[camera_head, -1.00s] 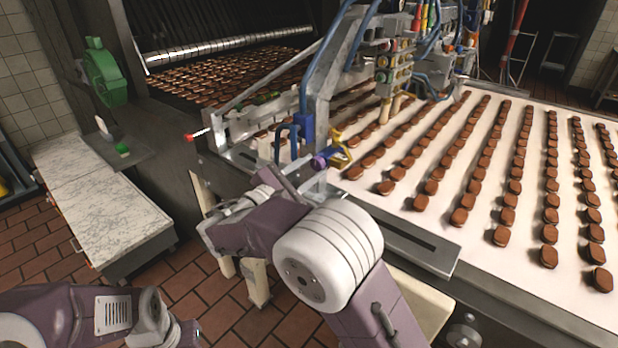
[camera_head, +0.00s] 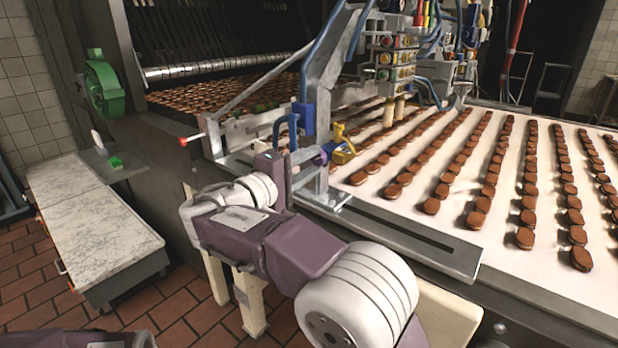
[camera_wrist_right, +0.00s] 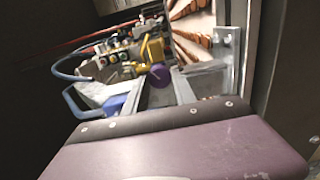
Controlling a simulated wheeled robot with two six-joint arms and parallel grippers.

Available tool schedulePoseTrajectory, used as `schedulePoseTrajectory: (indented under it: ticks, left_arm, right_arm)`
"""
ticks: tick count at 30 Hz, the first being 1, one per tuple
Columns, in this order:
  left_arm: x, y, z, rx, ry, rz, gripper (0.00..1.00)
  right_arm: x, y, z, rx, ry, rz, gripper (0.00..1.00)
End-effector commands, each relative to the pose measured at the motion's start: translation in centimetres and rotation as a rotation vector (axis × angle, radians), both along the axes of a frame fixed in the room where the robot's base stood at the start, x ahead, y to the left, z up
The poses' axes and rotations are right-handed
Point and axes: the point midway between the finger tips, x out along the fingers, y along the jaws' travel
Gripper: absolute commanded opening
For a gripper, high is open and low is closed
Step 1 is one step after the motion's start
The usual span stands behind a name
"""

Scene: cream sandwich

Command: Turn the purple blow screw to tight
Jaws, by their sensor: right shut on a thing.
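The purple blow screw (camera_head: 324,157) is a small round purple knob beside a yellow bracket (camera_head: 343,145), at the near left edge of the conveyor machine. My right gripper (camera_head: 312,156) reaches it from the left. In the right wrist view the screw (camera_wrist_right: 158,75) sits between the tips of the two grey fingers of the gripper (camera_wrist_right: 157,84), which are shut on it. The fingers hide part of the screw's sides. My left gripper is out of view; only a bit of my left arm shows at the bottom left.
A blue handle (camera_head: 286,131) and a metal frame (camera_head: 322,112) stand close to the right gripper. The conveyor belt (camera_head: 395,208) carries rows of brown biscuits. A metal rail (camera_head: 400,232) runs along its near edge. A marble-topped cabinet (camera_head: 85,215) stands at left.

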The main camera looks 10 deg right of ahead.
Motion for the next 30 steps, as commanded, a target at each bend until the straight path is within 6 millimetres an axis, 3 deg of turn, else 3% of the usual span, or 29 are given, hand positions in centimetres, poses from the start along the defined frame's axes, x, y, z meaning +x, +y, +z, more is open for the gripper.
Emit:
schedulePoseTrajectory:
  ticks: [1, 12, 30]
  left_arm:
    - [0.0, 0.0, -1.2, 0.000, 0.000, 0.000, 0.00]
    - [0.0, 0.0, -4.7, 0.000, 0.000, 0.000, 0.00]
    - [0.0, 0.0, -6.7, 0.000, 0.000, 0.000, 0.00]
  right_arm:
    - [0.0, 0.0, -0.7, 0.028, -0.033, -0.001, 0.00]
    - [0.0, 0.0, -0.5, 0.222, -0.282, -0.001, 0.00]
    - [0.0, 0.0, -0.2, 0.362, -0.459, -0.002, 0.00]
